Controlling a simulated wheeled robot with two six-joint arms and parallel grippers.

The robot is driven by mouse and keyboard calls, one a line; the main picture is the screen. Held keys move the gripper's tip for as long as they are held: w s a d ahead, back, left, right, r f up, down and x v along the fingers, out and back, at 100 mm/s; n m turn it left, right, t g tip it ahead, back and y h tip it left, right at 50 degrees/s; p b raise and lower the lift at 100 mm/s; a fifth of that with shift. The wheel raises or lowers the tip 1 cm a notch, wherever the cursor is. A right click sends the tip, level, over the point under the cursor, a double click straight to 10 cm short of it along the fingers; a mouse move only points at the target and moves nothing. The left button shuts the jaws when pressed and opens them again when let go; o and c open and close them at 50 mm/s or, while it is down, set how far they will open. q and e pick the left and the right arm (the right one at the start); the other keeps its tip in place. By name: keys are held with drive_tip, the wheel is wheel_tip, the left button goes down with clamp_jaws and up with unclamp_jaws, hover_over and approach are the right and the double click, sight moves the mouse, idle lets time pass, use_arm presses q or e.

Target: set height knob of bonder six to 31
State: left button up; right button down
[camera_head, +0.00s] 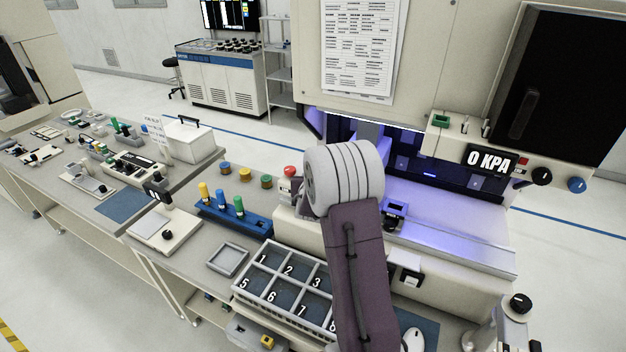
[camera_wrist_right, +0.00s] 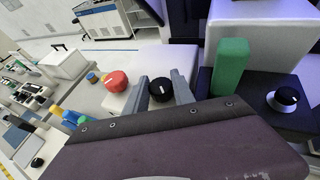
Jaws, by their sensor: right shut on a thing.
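In the right wrist view my right gripper (camera_wrist_right: 163,92) is shut on a black round knob (camera_wrist_right: 161,90) with a white pointer mark. One grey finger stands on each side of the knob. The knob is on the bonder's pale front, beside a red mushroom button (camera_wrist_right: 116,80). In the head view the red button (camera_head: 290,171) shows left of my arm, and my arm hides the knob and gripper. The bonder (camera_head: 440,225) has a lit purple work area. I can read neither a height value nor a bonder number. My left gripper is not in view.
A green block (camera_wrist_right: 230,66) and another black knob (camera_wrist_right: 287,99) stand right of the gripper. A "0 KPA" display (camera_head: 489,158) sits near a black knob (camera_head: 541,176) and a blue knob (camera_head: 577,185). A numbered tray (camera_head: 240,289) lies in front of the bonder.

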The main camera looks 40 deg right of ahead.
drive_tip(key=shift+r, duration=0.1)
drive_tip(key=c, duration=1.1)
unclamp_jaws()
drive_tip(key=shift+o, duration=0.2)
drive_tip(key=shift+w+d, duration=0.15)
drive_tip(key=b+v, duration=0.1)
drive_tip(key=v, duration=0.7)
drive_tip(key=shift+s+a+b, duration=0.3)
drive_tip(key=shift+s, duration=0.05)
